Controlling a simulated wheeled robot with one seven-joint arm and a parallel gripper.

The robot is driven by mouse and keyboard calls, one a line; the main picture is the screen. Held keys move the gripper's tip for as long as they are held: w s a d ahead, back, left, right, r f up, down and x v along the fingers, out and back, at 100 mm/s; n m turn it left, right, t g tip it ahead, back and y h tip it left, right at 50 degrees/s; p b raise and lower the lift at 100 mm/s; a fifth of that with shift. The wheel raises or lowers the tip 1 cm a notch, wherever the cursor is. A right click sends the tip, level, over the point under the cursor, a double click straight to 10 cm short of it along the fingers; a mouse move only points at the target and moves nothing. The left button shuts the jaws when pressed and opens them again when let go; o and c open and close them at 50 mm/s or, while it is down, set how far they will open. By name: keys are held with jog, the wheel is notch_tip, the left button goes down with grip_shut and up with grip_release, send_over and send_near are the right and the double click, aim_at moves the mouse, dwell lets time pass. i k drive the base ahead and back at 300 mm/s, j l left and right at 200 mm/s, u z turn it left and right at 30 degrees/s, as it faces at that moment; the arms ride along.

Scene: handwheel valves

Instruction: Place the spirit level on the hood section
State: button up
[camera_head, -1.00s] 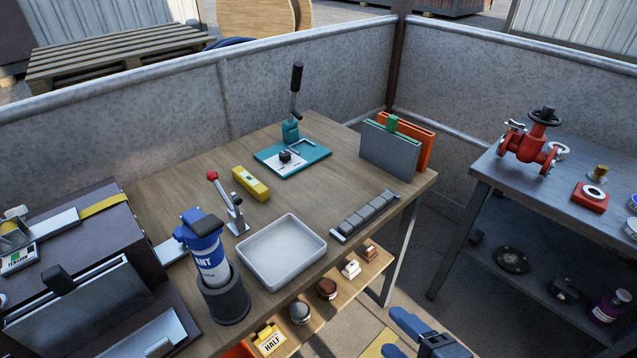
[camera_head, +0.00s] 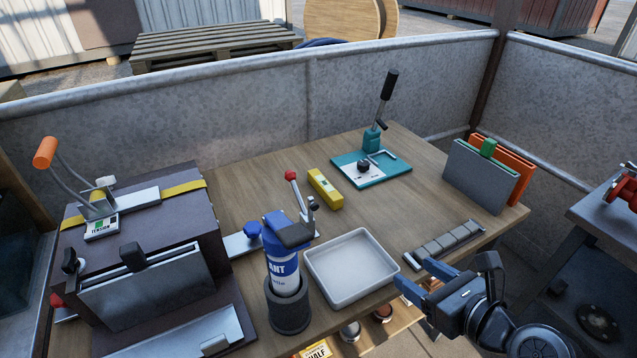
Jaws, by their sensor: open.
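The yellow spirit level (camera_head: 325,188) lies on the wooden table, behind the white tray and just right of the red-knobbed lever. The hood section is not clearly labelled; the dark brown box-like unit (camera_head: 150,240) at the left, with a yellow strap over its top, may be it, but I cannot tell for sure. My gripper (camera_head: 416,278) is at the lower right, in front of the table's front edge. Its blue fingers are apart and empty, well away from the level.
A white tray (camera_head: 352,268) and a blue canister (camera_head: 284,270) in a dark holder stand at the table's front. A teal lever press (camera_head: 370,166) stands at the back. Grey and orange panels (camera_head: 488,172) stand at the right. Bare wood surrounds the level.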

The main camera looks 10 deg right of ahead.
aim_at(167, 225)
jog(key=i+j, duration=0.2)
jog(key=i, duration=0.2)
jog(key=i+j, duration=0.2)
jog(key=i, duration=0.2)
